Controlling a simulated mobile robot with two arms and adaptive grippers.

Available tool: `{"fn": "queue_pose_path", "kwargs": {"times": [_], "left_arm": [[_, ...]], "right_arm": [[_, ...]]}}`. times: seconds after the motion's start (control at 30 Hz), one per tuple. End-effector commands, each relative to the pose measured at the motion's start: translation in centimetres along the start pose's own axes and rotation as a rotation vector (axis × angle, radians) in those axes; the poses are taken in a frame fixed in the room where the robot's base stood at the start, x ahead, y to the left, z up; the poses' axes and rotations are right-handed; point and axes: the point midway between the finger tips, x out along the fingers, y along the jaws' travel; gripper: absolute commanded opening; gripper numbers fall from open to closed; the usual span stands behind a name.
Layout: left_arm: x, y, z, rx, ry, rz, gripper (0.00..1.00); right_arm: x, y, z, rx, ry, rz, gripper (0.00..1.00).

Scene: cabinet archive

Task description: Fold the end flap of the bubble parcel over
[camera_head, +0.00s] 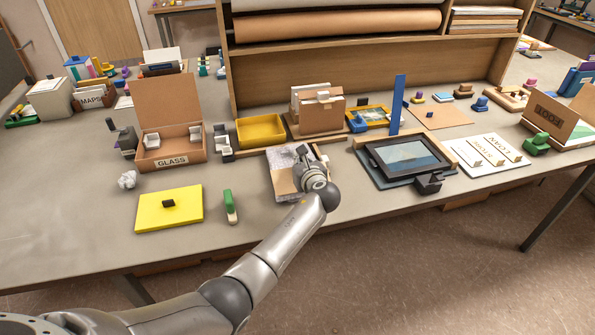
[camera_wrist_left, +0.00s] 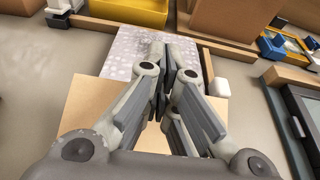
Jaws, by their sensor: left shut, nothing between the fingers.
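The bubble parcel lies near the table's front edge, with a pale grey bubble-wrap part (camera_head: 283,157) at its far side and a tan, flat part (camera_head: 281,184) nearer me. In the left wrist view the dotted bubble wrap (camera_wrist_left: 128,50) lies beyond the tan part (camera_wrist_left: 88,100). My left gripper (camera_head: 303,155) is over the parcel's right side, fingers together and empty. In the left wrist view its fingertips (camera_wrist_left: 163,62) are in front of the bubble wrap; I cannot tell whether they touch it. The gripper hides part of the parcel. My right gripper is not in view.
A yellow tray (camera_head: 261,131) and a cardboard box (camera_head: 319,113) stand behind the parcel. A dark frame (camera_head: 405,157) lies to the right. A yellow pad (camera_head: 168,209) and a green-topped block (camera_head: 230,206) lie left.

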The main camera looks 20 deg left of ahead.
Motion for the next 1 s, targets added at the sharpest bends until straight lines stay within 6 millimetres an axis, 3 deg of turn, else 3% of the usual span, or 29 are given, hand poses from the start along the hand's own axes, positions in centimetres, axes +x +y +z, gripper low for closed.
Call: {"fn": "queue_pose_path", "kwargs": {"times": [0.03,0.23,0.53,1.0], "left_arm": [[0.9,0.0,-0.8,0.002,-0.002,0.001,0.0],[2.9,0.0,-2.7,0.002,0.0,0.0,0.0],[2.6,-0.1,-2.1,0.0,0.001,-0.001,0.0],[1.1,0.0,2.6,0.0,0.0,0.0,0.0]], "right_arm": [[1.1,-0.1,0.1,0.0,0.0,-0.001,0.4],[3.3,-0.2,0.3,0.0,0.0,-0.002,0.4],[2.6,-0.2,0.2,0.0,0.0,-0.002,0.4],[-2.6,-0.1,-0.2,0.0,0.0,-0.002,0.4]]}}
